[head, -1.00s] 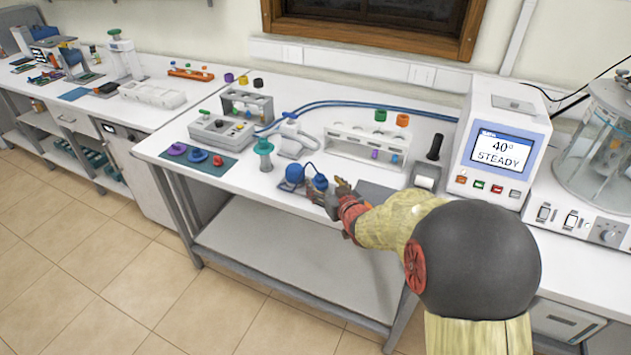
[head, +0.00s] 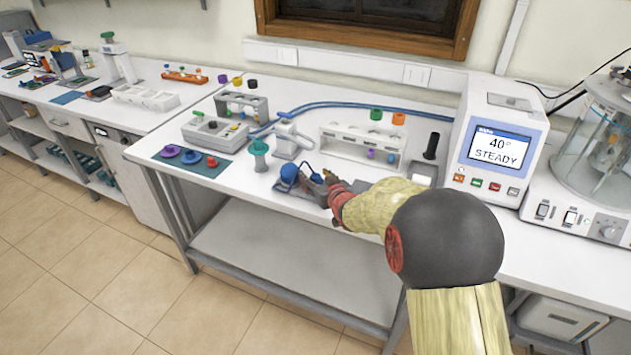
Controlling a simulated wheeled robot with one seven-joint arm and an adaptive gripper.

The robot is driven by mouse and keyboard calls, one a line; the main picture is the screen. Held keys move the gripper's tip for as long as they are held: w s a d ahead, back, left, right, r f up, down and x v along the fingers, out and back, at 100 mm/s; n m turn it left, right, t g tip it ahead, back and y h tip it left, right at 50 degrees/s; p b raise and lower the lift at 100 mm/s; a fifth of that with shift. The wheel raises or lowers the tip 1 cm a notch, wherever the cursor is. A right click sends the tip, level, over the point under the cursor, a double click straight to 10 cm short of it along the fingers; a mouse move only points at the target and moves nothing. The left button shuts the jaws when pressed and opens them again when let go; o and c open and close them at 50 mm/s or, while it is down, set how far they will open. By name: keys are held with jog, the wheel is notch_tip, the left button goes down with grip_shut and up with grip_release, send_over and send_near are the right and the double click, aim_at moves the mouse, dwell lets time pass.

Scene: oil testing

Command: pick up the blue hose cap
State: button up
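A round blue cap-like piece (head: 289,174) with a thin blue hose or cord beside it sits on a dark grey device (head: 292,190) near the front edge of the middle bench. My gripper (head: 325,181) is low over the bench, just right of this blue piece. A smaller blue part (head: 315,178) shows right at the fingertips; I cannot tell whether the fingers touch or hold it. The gripper is small and seen from behind my arm, so its opening is unclear. Another blue round piece (head: 191,156) lies on the teal mat at the left.
The teal mat (head: 165,162) also holds a purple and a red piece. A green-topped stand (head: 259,155), a white rack (head: 345,150) and a blue hose (head: 340,104) lie behind. A heater display (head: 500,145) stands right.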

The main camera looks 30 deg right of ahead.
jog(key=c, duration=1)
